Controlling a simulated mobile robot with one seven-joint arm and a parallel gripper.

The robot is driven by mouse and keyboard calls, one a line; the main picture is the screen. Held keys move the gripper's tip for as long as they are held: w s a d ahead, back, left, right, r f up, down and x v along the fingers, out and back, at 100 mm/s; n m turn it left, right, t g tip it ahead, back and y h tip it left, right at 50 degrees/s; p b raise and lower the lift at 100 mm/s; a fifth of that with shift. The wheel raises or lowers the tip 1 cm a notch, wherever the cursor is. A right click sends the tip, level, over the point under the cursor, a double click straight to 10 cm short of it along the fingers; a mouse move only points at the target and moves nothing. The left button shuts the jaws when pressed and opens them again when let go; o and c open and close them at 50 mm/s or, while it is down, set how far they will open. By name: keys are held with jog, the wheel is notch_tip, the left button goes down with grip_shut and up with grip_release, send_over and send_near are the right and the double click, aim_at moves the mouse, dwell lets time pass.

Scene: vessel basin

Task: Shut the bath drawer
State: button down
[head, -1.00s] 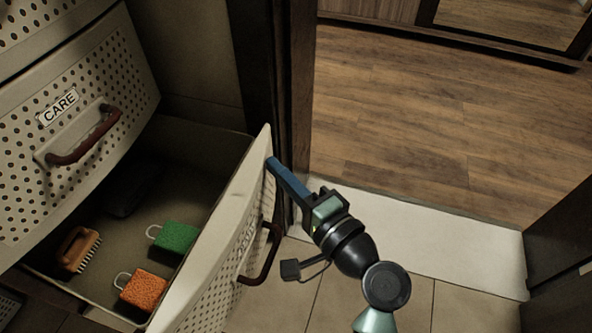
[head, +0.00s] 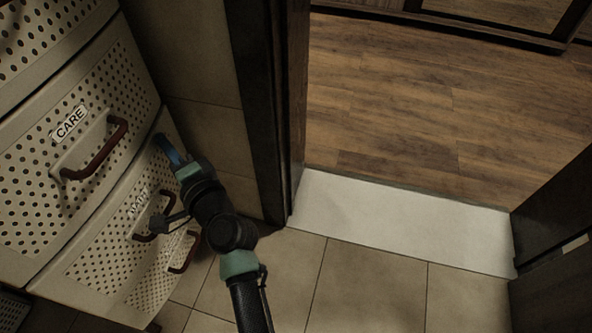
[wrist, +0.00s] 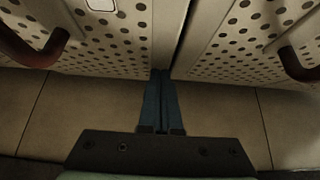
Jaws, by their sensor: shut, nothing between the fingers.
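The bath drawer (head: 120,240) is a beige perforated front with a small, hard-to-read label and a dark red-brown handle (head: 155,215). It sits just below the drawer labelled CARE. Its front lies close along the CARE front, and its inside is hidden. I cannot tell whether a small gap is left. My gripper (head: 168,147) is shut and empty, with its blue fingers at the upper far end of the bath drawer's front. In the wrist view my gripper (wrist: 160,75) points at the dark seam between two perforated fronts.
The CARE drawer (head: 75,160) with its red-brown handle (head: 95,150) is above. Another handle (head: 184,253) shows lower down. A dark door frame (head: 270,110) stands right of the drawers. The tiled floor (head: 370,285) and white threshold (head: 400,220) are clear.

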jog(key=shift+w+a, duration=0.15)
jog(key=shift+a, duration=0.5)
jog(key=shift+a, duration=0.2)
jog(key=p+v, duration=0.3)
jog(key=v, duration=1)
jog(key=shift+d, duration=0.5)
jog(key=shift+w, duration=0.15)
